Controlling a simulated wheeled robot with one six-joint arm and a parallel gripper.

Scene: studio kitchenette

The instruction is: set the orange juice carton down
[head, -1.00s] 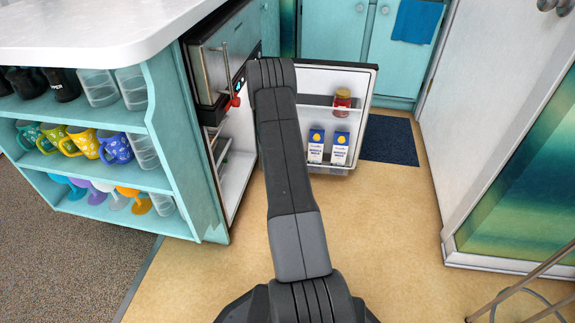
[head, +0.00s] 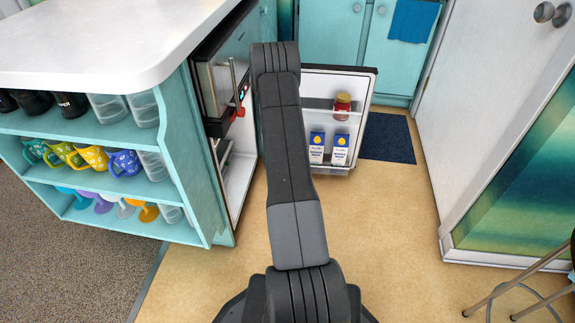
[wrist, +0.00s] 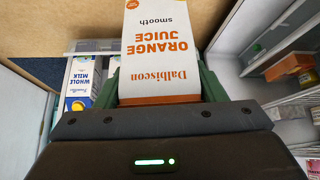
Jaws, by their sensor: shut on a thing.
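The orange juice carton (wrist: 161,45) is white with orange lettering and an orange band at its near end, seen in the wrist view. My gripper (wrist: 160,85) is shut on it, with a green finger on each side. In the head view my own arm hides the carton and gripper. The open fridge (head: 238,180) has its door (head: 335,85) swung out to the right. In the wrist view the fridge's shelves (wrist: 275,65) show at right. No surface is visible directly under the carton.
Two milk cartons (head: 317,147) and a red-lidded jar (head: 342,106) stand in the door's racks. A milk carton also shows in the wrist view (wrist: 80,85). The counter (head: 90,45) with shelves of cups is at left.

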